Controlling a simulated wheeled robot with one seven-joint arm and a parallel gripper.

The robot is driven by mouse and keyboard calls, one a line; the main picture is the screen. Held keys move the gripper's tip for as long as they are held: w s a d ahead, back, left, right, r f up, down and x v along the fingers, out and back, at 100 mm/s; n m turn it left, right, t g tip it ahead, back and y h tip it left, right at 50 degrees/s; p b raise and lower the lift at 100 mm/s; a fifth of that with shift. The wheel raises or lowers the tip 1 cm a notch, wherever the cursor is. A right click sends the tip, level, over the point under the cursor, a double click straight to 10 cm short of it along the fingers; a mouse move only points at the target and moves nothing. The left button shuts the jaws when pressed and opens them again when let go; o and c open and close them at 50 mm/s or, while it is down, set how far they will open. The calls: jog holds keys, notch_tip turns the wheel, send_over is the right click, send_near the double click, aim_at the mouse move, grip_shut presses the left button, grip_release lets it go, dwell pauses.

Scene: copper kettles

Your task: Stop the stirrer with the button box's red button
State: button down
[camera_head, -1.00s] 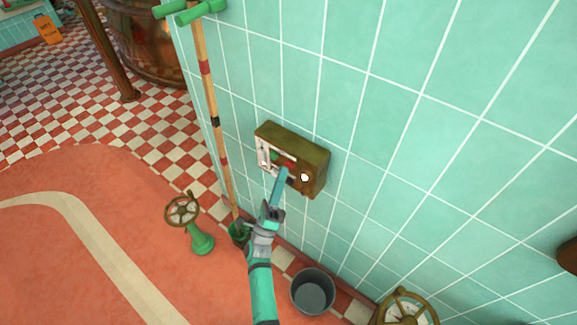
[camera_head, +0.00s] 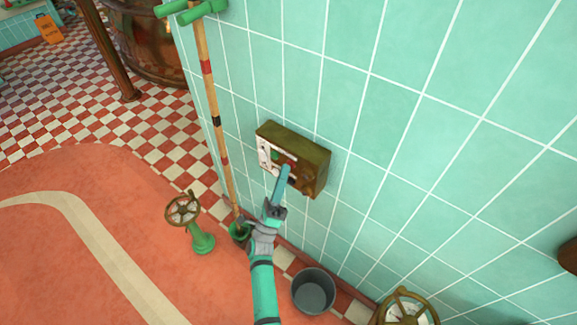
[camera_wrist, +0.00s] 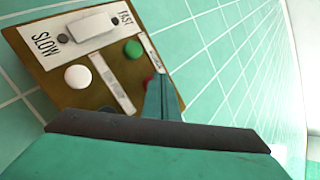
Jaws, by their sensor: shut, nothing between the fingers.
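The button box (camera_head: 305,146) is a brown-gold box on the green tiled wall. The wrist view shows its face (camera_wrist: 62,93) with a slider labelled SLOW and FAST (camera_wrist: 92,24), a white button (camera_wrist: 78,77) and a green button (camera_wrist: 132,49). A sliver of the red button (camera_wrist: 149,80) shows right beside my fingertips, mostly hidden behind them. My gripper (camera_head: 285,171) is shut and empty, its tips at the box's face. It also shows in the wrist view (camera_wrist: 164,88). I cannot tell whether the tips press the red button. The stirrer is not clearly visible.
A wooden pole with green ends (camera_head: 212,110) leans left of the box. A copper vessel (camera_head: 148,45) is at the back left. The red floor at left is open.

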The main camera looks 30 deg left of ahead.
jog(key=shift+s+d, duration=0.1)
jog(key=shift+d, duration=0.05)
jog(key=shift+s, duration=0.6)
jog(key=s, duration=0.5)
jog(key=shift+a, duration=0.3)
dwell(0.4)
jog(key=shift+s, duration=0.2)
dwell(0.4)
